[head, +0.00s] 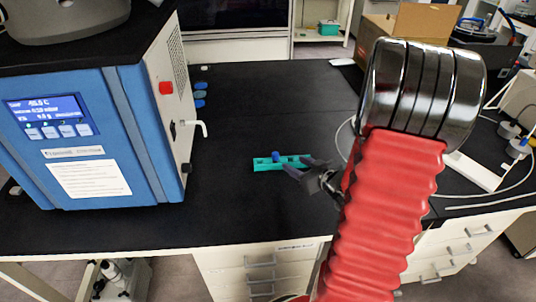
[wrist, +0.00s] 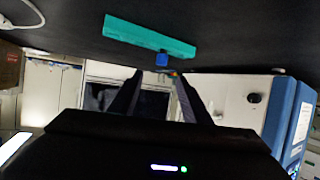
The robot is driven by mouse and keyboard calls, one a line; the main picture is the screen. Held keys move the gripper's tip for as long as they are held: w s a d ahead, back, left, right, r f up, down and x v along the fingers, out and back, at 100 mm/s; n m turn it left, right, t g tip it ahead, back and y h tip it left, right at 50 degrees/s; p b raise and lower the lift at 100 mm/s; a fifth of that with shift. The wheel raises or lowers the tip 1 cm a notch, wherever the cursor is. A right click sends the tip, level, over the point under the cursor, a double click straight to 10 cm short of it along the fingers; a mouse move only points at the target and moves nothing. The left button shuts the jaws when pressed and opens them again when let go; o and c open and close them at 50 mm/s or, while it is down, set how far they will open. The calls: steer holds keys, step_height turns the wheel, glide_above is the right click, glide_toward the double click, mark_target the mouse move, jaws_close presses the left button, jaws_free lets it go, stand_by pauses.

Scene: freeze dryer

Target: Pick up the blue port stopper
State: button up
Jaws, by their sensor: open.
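The blue port stopper (head: 276,156) stands in a teal holder (head: 262,164) on the black bench, right of the freeze dryer. In the wrist view the stopper (wrist: 162,59) projects from the teal holder (wrist: 125,30), just beyond the fingertips and between their lines. My gripper (head: 303,170) is open and empty, at the right end of the holder in the head view. In the wrist view its two dark fingers (wrist: 155,76) are spread. Part of the holder's right end is hidden behind the fingers in the head view.
The blue freeze dryer (head: 85,135) stands on the left, with a white valve handle (head: 198,128) and a red knob (head: 166,88) on its side. White tubing (head: 500,198) loops on the right. The bench centre behind the holder is clear.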

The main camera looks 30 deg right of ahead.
mark_target(278, 156)
steer(key=shift+f, duration=0.2)
steer(key=shift+w, duration=0.15)
steer(key=shift+x, duration=4.2)
steer(key=shift+w+a, duration=0.1)
steer(key=shift+a, duration=0.05)
steer(key=shift+x, duration=2.5)
steer(key=shift+a, duration=0.1)
steer(key=shift+c, duration=0.4)
jaws_close()
